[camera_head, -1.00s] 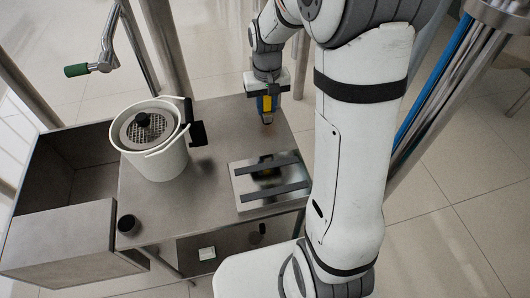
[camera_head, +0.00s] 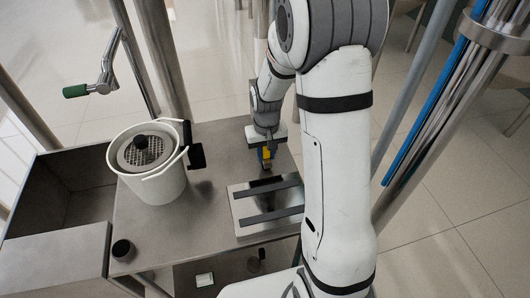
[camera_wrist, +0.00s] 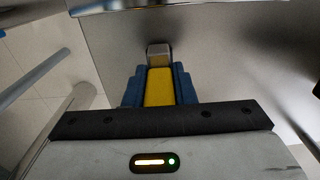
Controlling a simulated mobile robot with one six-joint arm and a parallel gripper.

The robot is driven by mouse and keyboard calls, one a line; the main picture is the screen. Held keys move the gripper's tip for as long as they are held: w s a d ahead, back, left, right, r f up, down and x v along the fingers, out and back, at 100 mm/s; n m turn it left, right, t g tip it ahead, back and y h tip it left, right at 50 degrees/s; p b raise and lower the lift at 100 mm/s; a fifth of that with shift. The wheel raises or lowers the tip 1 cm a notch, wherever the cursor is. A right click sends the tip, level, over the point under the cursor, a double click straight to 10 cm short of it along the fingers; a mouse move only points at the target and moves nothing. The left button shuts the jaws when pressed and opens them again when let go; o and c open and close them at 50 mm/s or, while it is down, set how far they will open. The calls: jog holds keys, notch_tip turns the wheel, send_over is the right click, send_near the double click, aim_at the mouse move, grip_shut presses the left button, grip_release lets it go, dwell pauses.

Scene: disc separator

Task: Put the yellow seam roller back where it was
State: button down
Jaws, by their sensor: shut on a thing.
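The yellow seam roller (camera_wrist: 159,88) is between the blue fingers of my gripper (camera_wrist: 158,84) in the wrist view, with a grey metal end showing beyond the fingertips. In the head view my gripper (camera_head: 266,158) is shut on the roller (camera_head: 267,154) over the back right part of the steel table (camera_head: 215,213), just behind the flat plate with two dark strips. The roller's lower end is close to the table top; I cannot tell whether it touches.
The plate (camera_head: 262,208) with dark strips lies at the table's right. A white bucket (camera_head: 157,186) with a mesh disc stands to the left. A small black cup (camera_head: 122,250) is near the front left. An open steel bin (camera_head: 70,150) adjoins the table. A green-handled crank (camera_head: 90,89) juts above.

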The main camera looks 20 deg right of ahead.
jog(key=shift+f, duration=0.15)
jog(key=c, duration=1.2)
grip_release()
notch_tip(320, 180, up, 12)
jog(key=shift+s+r, duration=0.15)
jog(key=shift+r, duration=0.1)
jog(key=s+r+t, duration=0.1)
jog(key=s+r, duration=0.1)
jog(key=s, duration=0.7)
jog(key=s+r+t, duration=0.1)
jog(key=s+r, duration=0.2)
jog(key=s, duration=0.7)
jog(key=shift+r, duration=0.15)
jog(key=shift+a, duration=0.1)
